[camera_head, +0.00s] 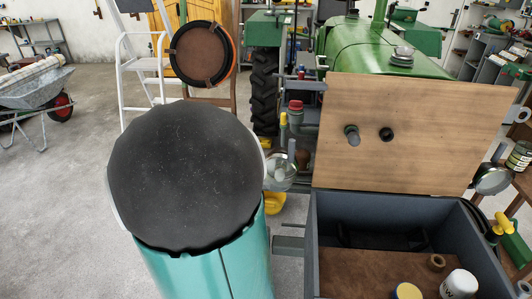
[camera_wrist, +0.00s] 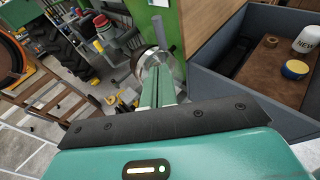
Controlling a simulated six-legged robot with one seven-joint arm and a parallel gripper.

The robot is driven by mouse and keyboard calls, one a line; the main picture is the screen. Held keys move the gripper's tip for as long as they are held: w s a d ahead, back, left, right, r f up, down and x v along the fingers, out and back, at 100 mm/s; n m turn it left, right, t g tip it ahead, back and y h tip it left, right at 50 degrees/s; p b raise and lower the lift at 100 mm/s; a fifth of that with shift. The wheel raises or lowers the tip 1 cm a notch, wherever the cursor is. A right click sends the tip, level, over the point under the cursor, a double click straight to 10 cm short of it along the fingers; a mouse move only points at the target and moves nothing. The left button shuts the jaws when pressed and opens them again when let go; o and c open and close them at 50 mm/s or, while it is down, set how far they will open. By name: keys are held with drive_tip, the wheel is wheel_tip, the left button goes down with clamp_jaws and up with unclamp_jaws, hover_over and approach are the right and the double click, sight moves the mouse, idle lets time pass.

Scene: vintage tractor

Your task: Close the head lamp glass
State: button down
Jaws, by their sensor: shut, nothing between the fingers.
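A round head lamp (camera_head: 280,172) with a shiny, clear-looking face shows at the tractor's front, just right of my large teal and black arm link, which covers part of the area. In the wrist view the lamp's round metal rim (camera_wrist: 147,62) is partly behind my fingers. My gripper (camera_wrist: 160,70) has its two green fingers together, empty, with the tips at or very close to the lamp. I cannot tell contact, nor how far the glass stands open. In the head view my gripper is hidden. A second head lamp (camera_head: 493,180) is at the right.
A grey box (camera_head: 312,250) with an upright wooden lid (camera_head: 400,130) stands right of the lamp, holding a white can (camera_head: 459,284) and a yellow-rimmed tin (camera_head: 407,291). The green tractor (camera_head: 375,50) is behind.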

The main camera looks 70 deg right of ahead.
sight(289, 149)
drive_tip(key=x, duration=0.8)
drive_tip(key=r+x, duration=0.1)
drive_tip(key=x, duration=0.4)
drive_tip(key=shift+s, duration=0.25)
drive_tip(key=shift+s+d, duration=0.1)
drive_tip(key=shift+d, duration=0.25)
drive_tip(key=shift+d, duration=0.1)
drive_tip(key=shift+s+d, duration=0.35)
drive_tip(key=shift+d, duration=0.3)
drive_tip(key=shift+w+a, duration=0.15)
